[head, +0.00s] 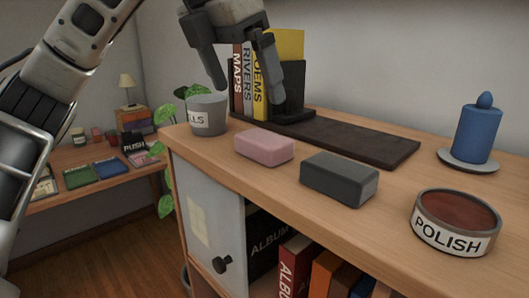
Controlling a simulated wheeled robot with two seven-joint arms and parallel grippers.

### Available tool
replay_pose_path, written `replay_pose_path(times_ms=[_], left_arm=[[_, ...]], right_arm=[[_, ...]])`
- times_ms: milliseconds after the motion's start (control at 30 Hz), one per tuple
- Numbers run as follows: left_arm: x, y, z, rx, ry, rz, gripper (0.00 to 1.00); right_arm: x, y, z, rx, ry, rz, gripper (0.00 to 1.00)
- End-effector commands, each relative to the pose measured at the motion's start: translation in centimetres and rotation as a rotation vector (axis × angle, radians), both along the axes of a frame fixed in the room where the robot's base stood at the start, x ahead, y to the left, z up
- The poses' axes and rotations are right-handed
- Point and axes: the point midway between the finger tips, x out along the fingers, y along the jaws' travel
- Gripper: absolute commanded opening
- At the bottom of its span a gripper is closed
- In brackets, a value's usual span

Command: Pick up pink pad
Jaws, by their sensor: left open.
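The pink pad (264,147) is a small rounded block lying flat on the wooden cabinet top. It is left of a similar dark grey pad (339,178), with a gap between them. My left gripper (249,88) is open and empty, its fingers pointing down. In the head view it appears above the pink pad, in front of the books, and does not touch the pad. My right gripper is not in view.
Behind are books (246,82) in a dark holder with a long base (360,139). A polish tin (455,222) and a blue candle (477,134) stand at the right. A low table (90,183) is far left.

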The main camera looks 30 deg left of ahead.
Motion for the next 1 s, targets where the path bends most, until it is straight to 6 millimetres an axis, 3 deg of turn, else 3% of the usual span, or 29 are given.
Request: replay_pose_path(times_ms=[33,100,467,700,1000], left_arm=[[0.4,-0.2,-1.5,0.0,0.004,-0.003,1.0],[0.9,-0.4,-2.7,-0.001,0.004,-0.002,1.0],[2.2,-0.5,-5.3,0.0,0.002,0.001,1.0],[3.6,-0.6,-8.5,0.001,0.002,0.0,1.0],[3.9,-0.8,-9.3,-0.001,-0.001,0.0,1.0]], right_arm=[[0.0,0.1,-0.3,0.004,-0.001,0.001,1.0],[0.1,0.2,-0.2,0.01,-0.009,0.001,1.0],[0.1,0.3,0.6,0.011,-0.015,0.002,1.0],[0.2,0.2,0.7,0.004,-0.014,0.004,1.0],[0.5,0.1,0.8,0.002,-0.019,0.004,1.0]])
